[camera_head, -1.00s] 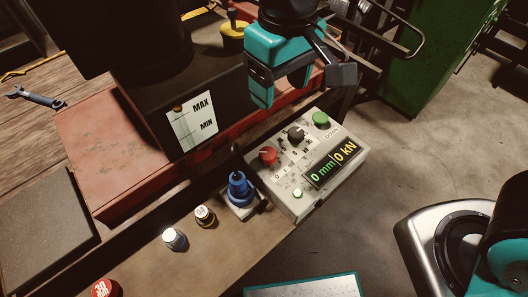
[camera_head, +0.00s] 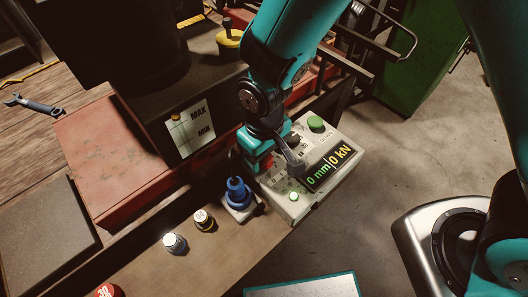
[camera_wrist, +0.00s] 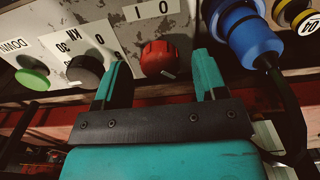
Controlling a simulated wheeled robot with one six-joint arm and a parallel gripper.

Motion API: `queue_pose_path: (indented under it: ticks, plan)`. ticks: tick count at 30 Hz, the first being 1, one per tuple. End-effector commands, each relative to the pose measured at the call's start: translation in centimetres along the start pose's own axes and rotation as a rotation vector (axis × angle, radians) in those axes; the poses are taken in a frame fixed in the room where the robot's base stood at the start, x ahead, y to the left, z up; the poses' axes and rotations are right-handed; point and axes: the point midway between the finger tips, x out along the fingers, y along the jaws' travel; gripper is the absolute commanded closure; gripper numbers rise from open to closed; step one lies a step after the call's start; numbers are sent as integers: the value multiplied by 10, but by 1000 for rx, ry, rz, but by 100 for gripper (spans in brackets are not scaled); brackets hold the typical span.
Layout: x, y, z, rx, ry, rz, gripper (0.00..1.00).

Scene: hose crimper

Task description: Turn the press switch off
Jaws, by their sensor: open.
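The press's control box (camera_head: 292,207) is grey, with a lit display reading 0 mm and 0 kN. In the wrist view its red rotary knob (camera_wrist: 158,55), beside a white label marked 0 and 1, appears between my fingertips. A small pale mark shows on the knob's lower edge. My gripper (camera_wrist: 160,66) is open, one finger on each side of the knob, with visible gaps and nothing held. In the head view my gripper (camera_head: 263,150) is over the box's left part and mostly hides the red knob. Whether a finger touches it cannot be told.
A black knob (camera_wrist: 85,70) and a green button (camera_wrist: 32,79) sit left of the red knob in the wrist view. A blue fitting (camera_wrist: 243,33) stands close on the right, by the right finger. Small capped pieces (camera_head: 174,243) stand on the bench.

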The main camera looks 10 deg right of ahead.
Motion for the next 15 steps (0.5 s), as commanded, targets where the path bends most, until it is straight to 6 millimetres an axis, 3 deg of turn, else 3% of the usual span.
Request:
queue_pose_path:
  ticks: [12,13,15]
  plan:
    - [11,0,0,0,2,0,35]
    - [11,0,0,0,2,0,37]
    - [11,0,0,0,2,0,53]
